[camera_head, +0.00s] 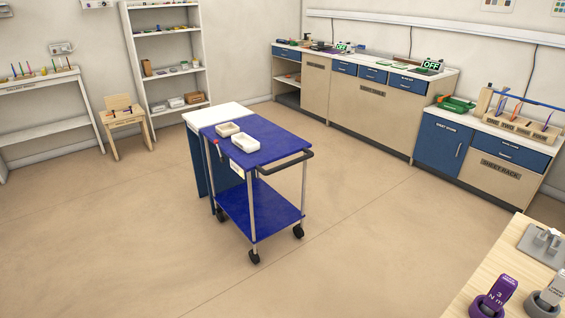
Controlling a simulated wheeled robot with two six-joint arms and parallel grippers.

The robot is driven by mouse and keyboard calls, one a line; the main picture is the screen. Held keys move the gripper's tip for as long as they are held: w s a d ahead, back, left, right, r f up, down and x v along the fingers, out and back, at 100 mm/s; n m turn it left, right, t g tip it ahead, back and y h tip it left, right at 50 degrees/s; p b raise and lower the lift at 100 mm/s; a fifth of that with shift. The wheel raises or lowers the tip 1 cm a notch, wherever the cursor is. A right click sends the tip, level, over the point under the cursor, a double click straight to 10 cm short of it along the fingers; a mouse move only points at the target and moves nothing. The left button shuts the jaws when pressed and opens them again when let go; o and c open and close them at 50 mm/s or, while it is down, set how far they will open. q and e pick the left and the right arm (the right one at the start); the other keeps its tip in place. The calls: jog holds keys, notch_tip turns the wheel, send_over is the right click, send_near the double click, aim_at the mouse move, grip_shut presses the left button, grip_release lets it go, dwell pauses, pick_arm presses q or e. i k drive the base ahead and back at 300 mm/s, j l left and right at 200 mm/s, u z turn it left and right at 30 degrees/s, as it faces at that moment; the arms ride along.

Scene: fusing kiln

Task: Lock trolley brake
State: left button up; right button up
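The trolley (250,213) stands on the floor near the middle of the view. It has a blue top, a blue lower shelf, pale posts, a dark handle (288,164) on its right side and black castors (254,257). A small red part (216,142) and a white label show on its left front side. I cannot tell which part is the brake, or whether it is locked. Neither of my grippers is in view.
Two white trays (244,143) sit on the trolley top. A white-topped cabinet (203,165) stands close behind it. A wooden bench (480,270) with purple and grey items fills the lower right corner. Cabinets line the right wall. Floor around the trolley's front is clear.

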aim_at(217, 141)
jog(key=i+j, duration=0.15)
jog(key=i, duration=0.5)
jog(key=i+j, duration=0.2)
jog(key=i, duration=0.5)
jog(key=i+j+u, duration=0.1)
jog(key=i, duration=0.55)
jog(key=i+j, duration=0.2)
jog(key=i, duration=0.45)
